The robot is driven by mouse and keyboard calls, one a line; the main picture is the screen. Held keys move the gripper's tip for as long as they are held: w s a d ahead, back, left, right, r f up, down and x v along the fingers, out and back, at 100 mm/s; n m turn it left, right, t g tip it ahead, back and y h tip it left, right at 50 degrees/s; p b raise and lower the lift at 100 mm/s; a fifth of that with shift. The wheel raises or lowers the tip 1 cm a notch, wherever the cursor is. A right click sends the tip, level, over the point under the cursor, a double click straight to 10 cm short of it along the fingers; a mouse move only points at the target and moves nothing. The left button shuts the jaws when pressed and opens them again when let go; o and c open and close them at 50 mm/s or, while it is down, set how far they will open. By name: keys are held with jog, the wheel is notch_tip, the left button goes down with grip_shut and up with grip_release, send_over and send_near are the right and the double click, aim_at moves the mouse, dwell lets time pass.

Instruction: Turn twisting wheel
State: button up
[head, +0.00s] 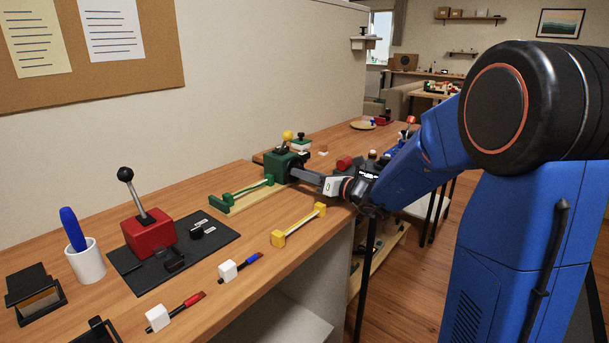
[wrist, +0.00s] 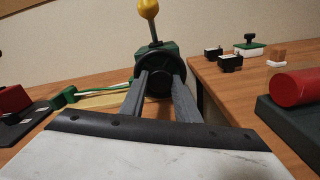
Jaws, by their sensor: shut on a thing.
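The twisting wheel (wrist: 158,82) is a dark round disc on the front of a green box, seen face-on in the wrist view. The green box (head: 279,168) stands on the wooden bench in the head view and carries a lever with a yellow ball knob (head: 287,135), which also shows in the wrist view (wrist: 148,8). My gripper (head: 296,173) reaches the box from the right. In the wrist view its two grey fingers (wrist: 160,77) are shut on the wheel, one at each side. In the head view the wheel is mostly hidden behind the fingers.
A green-railed wooden strip (head: 242,196) lies left of the box. A yellow-ended bar (head: 299,226) lies in front. A red lever box (head: 149,232) sits on a black plate further left. A red cylinder (wrist: 300,87) lies to the right, on a dark base.

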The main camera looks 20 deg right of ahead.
dwell(0.3)
jog(key=o, duration=1)
jog(key=shift+o, duration=0.2)
jog(key=v, duration=1.7)
jog(key=shift+s+d, duration=0.15)
